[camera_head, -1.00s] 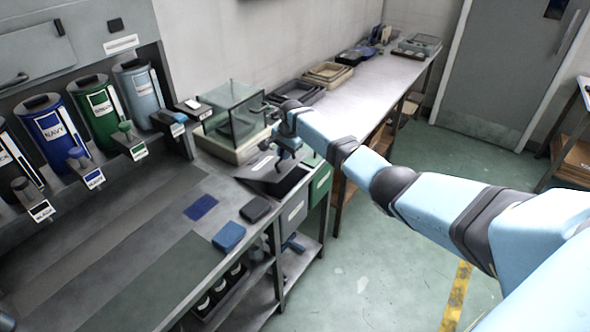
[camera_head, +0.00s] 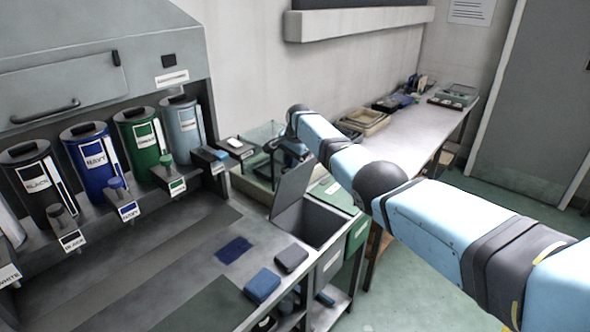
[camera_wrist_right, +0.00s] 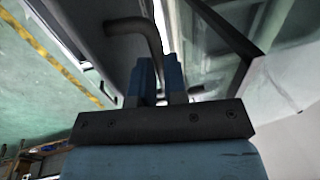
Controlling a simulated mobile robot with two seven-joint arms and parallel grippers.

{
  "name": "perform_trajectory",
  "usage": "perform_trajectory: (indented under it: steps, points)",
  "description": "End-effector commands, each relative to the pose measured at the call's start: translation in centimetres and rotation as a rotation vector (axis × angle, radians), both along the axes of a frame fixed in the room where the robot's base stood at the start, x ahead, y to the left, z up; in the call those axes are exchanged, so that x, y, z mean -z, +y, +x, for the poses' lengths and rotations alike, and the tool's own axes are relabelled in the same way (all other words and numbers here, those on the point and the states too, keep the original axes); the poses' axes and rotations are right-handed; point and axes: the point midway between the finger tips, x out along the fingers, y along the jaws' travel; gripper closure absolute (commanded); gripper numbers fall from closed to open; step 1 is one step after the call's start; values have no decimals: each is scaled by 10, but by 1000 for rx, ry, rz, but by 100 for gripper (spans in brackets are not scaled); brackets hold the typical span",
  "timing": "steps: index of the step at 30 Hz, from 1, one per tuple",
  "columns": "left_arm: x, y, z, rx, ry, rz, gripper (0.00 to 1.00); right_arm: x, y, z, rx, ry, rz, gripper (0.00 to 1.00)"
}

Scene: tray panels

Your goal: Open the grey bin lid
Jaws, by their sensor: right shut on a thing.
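The grey bin (camera_head: 309,221) is set into the end of the bench in the head view, with its dark inside showing. Its grey lid (camera_head: 293,187) is raised steeply at the back-left edge of the opening. My right gripper (camera_head: 284,157) is behind the raised lid, partly hidden by it. In the right wrist view, the blue fingers of the right gripper (camera_wrist_right: 158,78) are shut on the lid's dark bent handle (camera_wrist_right: 150,35). My left gripper is not in view.
A green-lidded bin (camera_head: 338,194) stands just right of the grey bin. A glass-sided box (camera_head: 262,140) is close behind the lid. Labelled canisters (camera_head: 92,160) line the left.

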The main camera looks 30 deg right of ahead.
Motion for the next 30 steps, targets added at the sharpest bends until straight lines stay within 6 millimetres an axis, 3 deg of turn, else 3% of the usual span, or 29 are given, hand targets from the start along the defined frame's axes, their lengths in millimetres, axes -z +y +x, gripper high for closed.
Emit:
perform_trajectory:
  steps: [1, 22, 23, 25, 30]
  points:
    - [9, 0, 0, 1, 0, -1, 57, 15, 5, -2, -7, 17, 5, 100]
    - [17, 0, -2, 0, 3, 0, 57, 8, 9, 6, -8, 5, 6, 100]
    - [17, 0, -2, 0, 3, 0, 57, 7, 9, 6, -8, 5, 6, 81]
    - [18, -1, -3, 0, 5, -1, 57, 7, 9, 6, -8, 5, 6, 65]
    - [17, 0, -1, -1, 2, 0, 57, 6, 8, 6, -5, 4, 5, 62]
